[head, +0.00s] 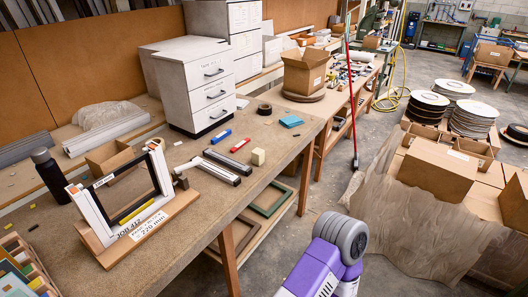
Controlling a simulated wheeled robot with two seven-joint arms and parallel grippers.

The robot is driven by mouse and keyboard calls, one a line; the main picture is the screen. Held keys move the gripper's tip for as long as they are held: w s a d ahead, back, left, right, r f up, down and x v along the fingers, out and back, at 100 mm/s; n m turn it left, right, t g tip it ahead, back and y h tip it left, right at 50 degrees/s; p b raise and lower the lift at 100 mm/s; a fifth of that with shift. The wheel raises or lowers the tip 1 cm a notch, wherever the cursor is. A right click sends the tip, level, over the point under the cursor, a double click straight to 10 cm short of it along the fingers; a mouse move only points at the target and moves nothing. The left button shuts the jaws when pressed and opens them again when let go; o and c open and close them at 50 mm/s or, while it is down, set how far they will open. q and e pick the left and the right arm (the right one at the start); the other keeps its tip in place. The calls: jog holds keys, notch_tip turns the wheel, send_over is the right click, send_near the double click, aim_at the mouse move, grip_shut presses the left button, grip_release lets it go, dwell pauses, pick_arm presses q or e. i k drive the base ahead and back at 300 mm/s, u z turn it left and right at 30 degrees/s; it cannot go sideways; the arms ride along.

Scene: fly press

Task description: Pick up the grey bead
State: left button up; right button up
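I cannot tell for certain which piece is the grey bead. Two short grey-and-white bars lie side by side on the brown workbench (290,135): a nearer bar (215,172) and a farther bar (229,161). A bundle of dark grey strips (25,148) lies at the bench's far left. A white frame with a dark inner edge (98,215) stands on a wooden base at the front left, with a label reading JOB 412 and 220 mm. Neither of my grippers is in view; only a purple and grey part of my arm shows at the bottom.
A black bottle (51,176) stands left of the frame. A blue piece (221,136), a red piece (240,145) and a cream block (258,157) lie near the bars. A drawer cabinet (190,85) stands behind. Cardboard boxes (437,172) fill the right.

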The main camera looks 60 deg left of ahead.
aim_at(240, 167)
jog(key=u, duration=0.5)
jog(key=i, duration=1.6)
jog(key=u, duration=1.25)
